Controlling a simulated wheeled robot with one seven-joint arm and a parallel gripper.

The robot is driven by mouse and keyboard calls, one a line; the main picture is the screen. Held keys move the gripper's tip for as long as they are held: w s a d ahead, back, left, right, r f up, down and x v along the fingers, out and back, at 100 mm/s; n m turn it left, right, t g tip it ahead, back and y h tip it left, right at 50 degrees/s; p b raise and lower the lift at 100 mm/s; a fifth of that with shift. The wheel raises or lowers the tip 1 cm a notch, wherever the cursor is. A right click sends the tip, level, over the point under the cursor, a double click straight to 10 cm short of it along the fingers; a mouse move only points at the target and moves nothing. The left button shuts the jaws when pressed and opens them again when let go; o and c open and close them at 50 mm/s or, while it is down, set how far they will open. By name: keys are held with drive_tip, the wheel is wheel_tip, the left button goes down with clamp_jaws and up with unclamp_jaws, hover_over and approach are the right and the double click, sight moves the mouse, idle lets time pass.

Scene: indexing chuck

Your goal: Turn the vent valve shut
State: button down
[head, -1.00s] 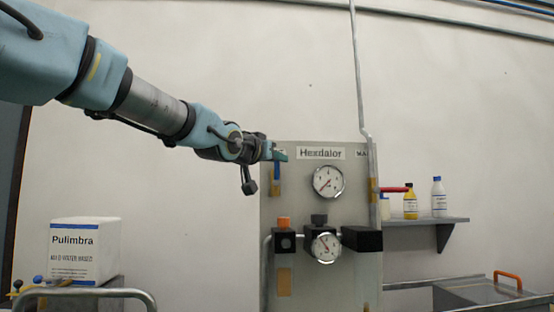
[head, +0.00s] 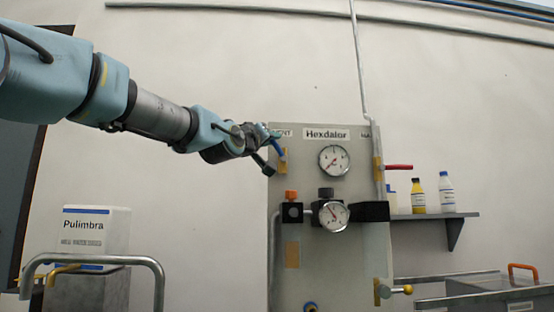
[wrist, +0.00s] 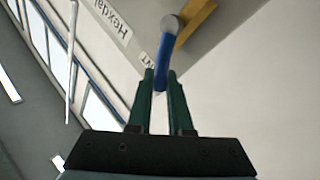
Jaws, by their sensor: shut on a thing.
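The vent valve has a blue lever handle (head: 278,147) at the upper left of the grey panel (head: 310,270), beside a yellow plate (head: 283,164) and under a partly hidden label. The lever slants, its upper end towards my gripper (head: 268,133). In the wrist view, the blue lever (wrist: 166,62) runs from a grey round pivot end (wrist: 172,22) down between the two green fingers of my gripper (wrist: 161,88). The fingers are closed around its free end. The yellow plate (wrist: 197,22) shows behind the pivot.
Two gauges (head: 333,160) (head: 333,215) and an orange knob (head: 291,195) sit on the panel. A red lever (head: 398,167) sticks out at its right. A shelf (head: 430,216) with bottles is further right. A Pulimbra box (head: 95,228) and metal rails stand lower left.

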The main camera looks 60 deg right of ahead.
drive_tip(key=shift+w+a+f+n+t+y+b, duration=0.3)
drive_tip(key=shift+f+n+t+b, duration=0.55)
drive_tip(key=shift+n+t+b, duration=1.6)
drive_tip(key=shift+w+a+f+n+t+y+b, duration=0.35)
drive_tip(key=shift+f+n+t+b, duration=0.8)
drive_tip(key=shift+n, duration=2.25)
drive_tip(key=shift+w+a+f+n+t+y+b, duration=0.15)
drive_tip(key=shift+w+f+n+t+b, duration=0.35)
drive_tip(key=shift+n+t+b, duration=2.1)
drive_tip(key=shift+f+n+p, duration=0.1)
drive_tip(key=shift+n+p, duration=0.4)
drive_tip(key=shift+n, duration=0.15)
drive_tip(key=c, duration=0.8)
unclamp_jaws()
drive_tip(key=shift+c, duration=0.2)
drive_tip(key=b+v, duration=0.4)
drive_tip(key=v, duration=0.7)
